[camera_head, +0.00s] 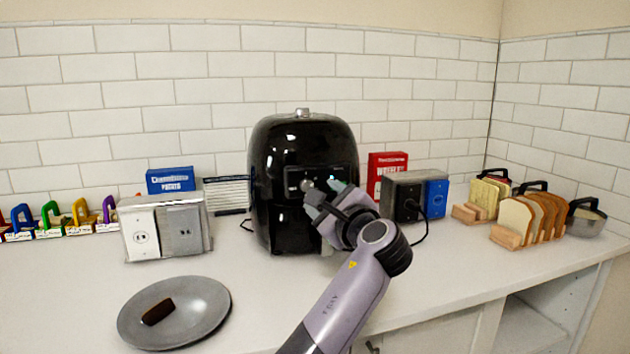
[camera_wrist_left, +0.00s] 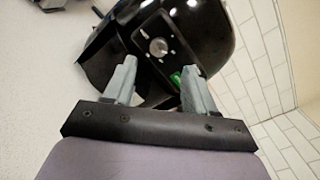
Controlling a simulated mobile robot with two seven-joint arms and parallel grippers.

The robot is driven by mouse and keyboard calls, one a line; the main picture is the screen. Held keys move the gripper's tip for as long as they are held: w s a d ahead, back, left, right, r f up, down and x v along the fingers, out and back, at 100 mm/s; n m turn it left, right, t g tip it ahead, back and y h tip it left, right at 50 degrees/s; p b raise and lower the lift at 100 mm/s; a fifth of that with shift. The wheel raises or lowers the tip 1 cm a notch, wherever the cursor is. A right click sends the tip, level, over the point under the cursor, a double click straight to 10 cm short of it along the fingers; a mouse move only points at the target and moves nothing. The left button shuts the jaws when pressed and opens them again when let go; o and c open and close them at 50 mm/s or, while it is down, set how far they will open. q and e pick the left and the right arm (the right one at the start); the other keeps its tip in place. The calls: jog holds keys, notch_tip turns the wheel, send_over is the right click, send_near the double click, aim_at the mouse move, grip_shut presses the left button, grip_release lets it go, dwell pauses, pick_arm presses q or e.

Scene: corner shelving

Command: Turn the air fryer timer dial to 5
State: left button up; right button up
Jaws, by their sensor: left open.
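The black air fryer (camera_head: 285,145) stands against the tiled wall in the head view, and part of it fills the top of the left wrist view (camera_wrist_left: 212,30). Its round grey dial (camera_head: 307,185) is on the front panel and shows clearly in the left wrist view (camera_wrist_left: 158,47). My left gripper (camera_head: 322,196) is in front of the panel. Its two open fingers (camera_wrist_left: 158,68) point at the panel, with the dial between and beyond their tips; nothing is held. I cannot tell whether a finger touches the fryer. The dial's setting is too small to read. My right gripper is not in view.
A grey plate with a brown item (camera_head: 205,315) lies at the front left. Outlet boxes (camera_head: 140,235) stand left of the fryer, and another box (camera_head: 403,195) stands to the right. Bread racks (camera_head: 508,237) are farther right. The counter before the fryer is mostly clear.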

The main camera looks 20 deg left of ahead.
aim_at(308, 186)
pick_arm(q)
jog(key=shift+x, duration=3.4)
grip_shut()
